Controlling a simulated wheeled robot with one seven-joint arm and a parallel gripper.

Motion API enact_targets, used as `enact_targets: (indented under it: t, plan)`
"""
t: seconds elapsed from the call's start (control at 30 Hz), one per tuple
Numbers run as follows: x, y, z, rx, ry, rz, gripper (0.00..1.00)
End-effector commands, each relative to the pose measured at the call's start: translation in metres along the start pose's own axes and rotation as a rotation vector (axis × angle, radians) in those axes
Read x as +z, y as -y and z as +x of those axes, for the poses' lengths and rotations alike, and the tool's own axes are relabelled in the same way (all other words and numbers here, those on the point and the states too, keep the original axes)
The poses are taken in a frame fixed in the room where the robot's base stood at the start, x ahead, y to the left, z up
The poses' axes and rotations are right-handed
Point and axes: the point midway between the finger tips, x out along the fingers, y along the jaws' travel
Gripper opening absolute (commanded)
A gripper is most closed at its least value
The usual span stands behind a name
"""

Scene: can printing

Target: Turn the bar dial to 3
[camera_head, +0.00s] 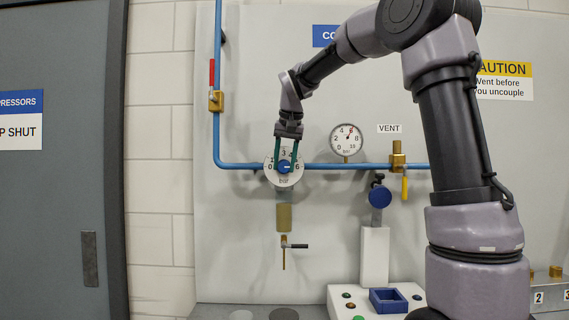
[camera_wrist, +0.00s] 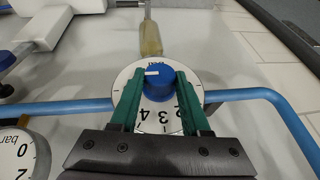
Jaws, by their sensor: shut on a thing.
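The bar dial is a round white plate (camera_head: 284,182) with a blue knob (camera_head: 284,167), mounted on the wall panel. In the head view its white mark points right, toward the 6; the 3 is at the top. My gripper (camera_head: 285,160) reaches down to it from above, its green fingers on either side of the knob. In the wrist view the picture is turned over: the knob (camera_wrist: 160,85) sits between the fingertips (camera_wrist: 159,78), its white mark points left, and 2, 3 and 4 show below it. My gripper is shut on the knob.
A blue pipe (camera_head: 235,165) runs behind the dial to a VENT valve with a yellow handle (camera_head: 405,187). A round gauge (camera_head: 346,139) is to the right. A black-handled drain tap (camera_head: 294,246) hangs below the dial. A blue square tray (camera_head: 388,301) is lower right.

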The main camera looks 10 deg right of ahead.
Motion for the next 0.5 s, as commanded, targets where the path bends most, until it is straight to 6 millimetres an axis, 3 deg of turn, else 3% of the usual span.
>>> enact_targets:
  t: [0.27,0.5]
  plan:
    - [-0.0015,0.0018,-0.0004,0.056,-0.006,-0.026,0.00]
    - [-0.0013,0.0059,0.0003,0.206,-0.011,-0.091,0.00]
